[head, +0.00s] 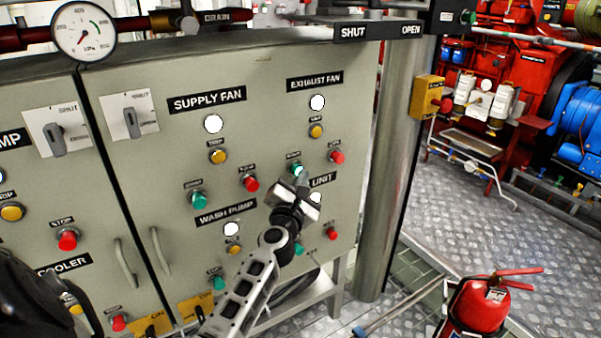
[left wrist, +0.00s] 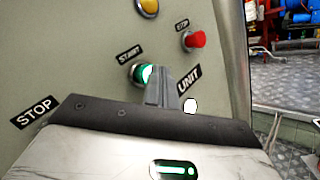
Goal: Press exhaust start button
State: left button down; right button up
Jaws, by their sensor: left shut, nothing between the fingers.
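The green exhaust fan start button (head: 296,168) sits on the grey panel below the EXHAUST FAN label (head: 315,81). Its face looks bright. My left gripper (head: 303,178) is shut and empty, with its fingertips right at the button's lower right edge and overlapping it in the head view. In the left wrist view the start button (left wrist: 140,73) shows just left of the shut fingertips (left wrist: 164,84), partly hidden behind them. I cannot tell whether they touch it. The START label (left wrist: 128,54) is above it. My right gripper is not in view.
The red exhaust stop button (head: 337,156) is to the right, also in the left wrist view (left wrist: 196,39). A yellow button (head: 316,131) and white lamp (head: 317,102) are above. The supply fan's green button (head: 198,200) is to the left. A metal column (head: 388,170) stands right of the panel.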

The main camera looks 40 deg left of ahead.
pick_arm(q)
jog(key=shift+s+d, duration=0.35)
jog(key=shift+d, duration=0.45)
jog(key=shift+s+d+p, duration=0.1)
jog(key=shift+s+d, duration=0.25)
jog(key=shift+d, duration=0.45)
jog(key=shift+s+d+p, duration=0.1)
jog(key=shift+s+d, duration=0.2)
jog(key=shift+d, duration=0.45)
jog(key=shift+s+d+p, duration=0.1)
jog(key=shift+s+d, duration=0.25)
jog(key=shift+d, duration=0.45)
